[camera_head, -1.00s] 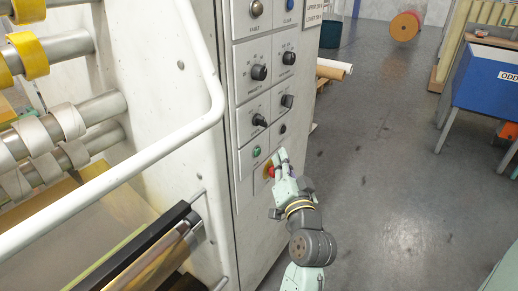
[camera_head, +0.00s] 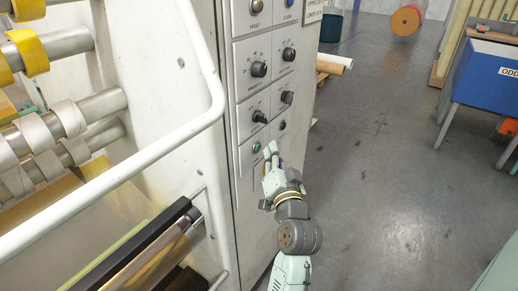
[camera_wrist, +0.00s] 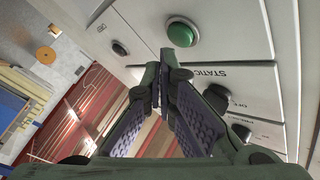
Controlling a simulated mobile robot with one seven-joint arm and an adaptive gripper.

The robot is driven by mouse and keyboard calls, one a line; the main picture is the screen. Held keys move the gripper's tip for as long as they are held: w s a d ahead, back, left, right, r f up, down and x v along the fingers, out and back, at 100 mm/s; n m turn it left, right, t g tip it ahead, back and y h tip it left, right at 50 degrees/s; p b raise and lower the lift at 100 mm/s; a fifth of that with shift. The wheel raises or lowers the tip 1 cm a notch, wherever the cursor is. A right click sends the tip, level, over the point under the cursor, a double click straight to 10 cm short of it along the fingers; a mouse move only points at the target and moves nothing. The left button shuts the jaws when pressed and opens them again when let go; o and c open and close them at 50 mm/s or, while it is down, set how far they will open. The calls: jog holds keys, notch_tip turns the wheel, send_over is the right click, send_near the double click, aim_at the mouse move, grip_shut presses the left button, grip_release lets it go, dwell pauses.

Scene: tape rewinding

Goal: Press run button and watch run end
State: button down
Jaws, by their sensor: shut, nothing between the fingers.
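A green round button (camera_head: 256,147) sits low on the grey control panel (camera_head: 243,115) of the machine. It shows in the wrist view as a domed green button (camera_wrist: 183,32) in a silver ring; I cannot read a run label on it. My gripper (camera_head: 270,147) is shut and empty, its fingertips close to the right of the button in the head view. In the wrist view my gripper (camera_wrist: 164,68) has its fingertips together just below the button, with a visible gap in the picture. I cannot tell the depth between them.
Black knobs (camera_head: 259,71) and switches fill the panel above. A white rail (camera_head: 130,165) and rollers lie left. A blue bin (camera_head: 487,80) stands right; the floor between is open.

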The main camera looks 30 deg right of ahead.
jog(key=shift+w, duration=0.1)
dwell(0.7)
jog(key=shift+w+a, duration=0.15)
jog(key=shift+w, duration=0.15)
jog(key=shift+w+a, duration=0.15)
jog(key=shift+w, duration=0.2)
dwell(0.6)
dwell(0.4)
jog(key=shift+s+d, duration=0.3)
jog(key=shift+s, duration=0.45)
jog(key=shift+s, duration=0.1)
jog(key=s, duration=0.1)
jog(key=s+d+b, duration=0.1)
jog(key=s, duration=0.1)
jog(key=s+d+b, duration=0.1)
jog(key=shift+s, duration=0.2)
